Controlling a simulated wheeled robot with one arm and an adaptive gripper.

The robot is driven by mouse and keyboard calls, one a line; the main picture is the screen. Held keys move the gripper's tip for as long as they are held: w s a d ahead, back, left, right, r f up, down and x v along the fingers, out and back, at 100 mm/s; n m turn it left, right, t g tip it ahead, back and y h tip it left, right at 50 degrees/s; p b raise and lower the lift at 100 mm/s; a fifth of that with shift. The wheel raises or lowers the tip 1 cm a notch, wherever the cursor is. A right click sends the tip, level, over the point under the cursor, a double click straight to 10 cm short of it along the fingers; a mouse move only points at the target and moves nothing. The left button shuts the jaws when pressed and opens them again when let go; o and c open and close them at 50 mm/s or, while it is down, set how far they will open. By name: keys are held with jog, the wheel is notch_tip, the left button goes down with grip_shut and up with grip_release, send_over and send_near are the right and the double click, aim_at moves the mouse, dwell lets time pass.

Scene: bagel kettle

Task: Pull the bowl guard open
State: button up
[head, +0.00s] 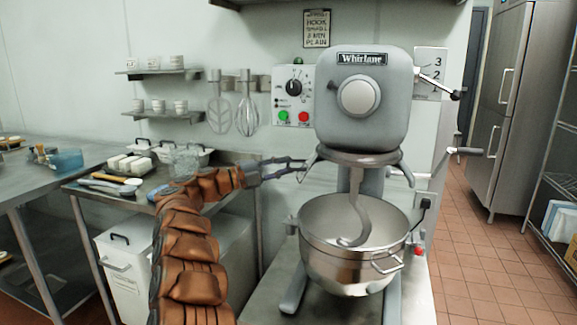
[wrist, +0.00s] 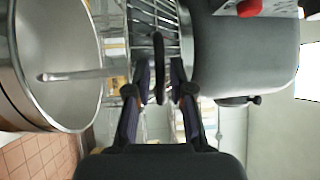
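The mixer's grey head (head: 362,95) stands above a steel bowl (head: 352,240) with a dough hook (head: 350,215) reaching into it. The bowl guard's wires are hard to make out in the head view; a grey rim (head: 360,158) shows under the mixer head. My gripper (head: 303,166) is at the left side of this rim, above the bowl's level. In the wrist view, my gripper (wrist: 160,66) is open, with a dark upright handle (wrist: 158,75) between its fingers. Gaps seem to show on both sides of the handle. Whether the handle belongs to the guard I cannot tell.
The wrist view, turned sideways, shows the bowl (wrist: 55,60) at left and the mixer head (wrist: 245,60) at right. A bench (head: 75,185) with trays stands left. A whisk (head: 247,115) hangs behind my arm. The tiled floor (head: 480,260) at right is clear.

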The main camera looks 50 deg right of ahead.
jog(key=v, duration=1)
jog(key=shift+a, duration=0.2)
jog(key=shift+w, duration=0.15)
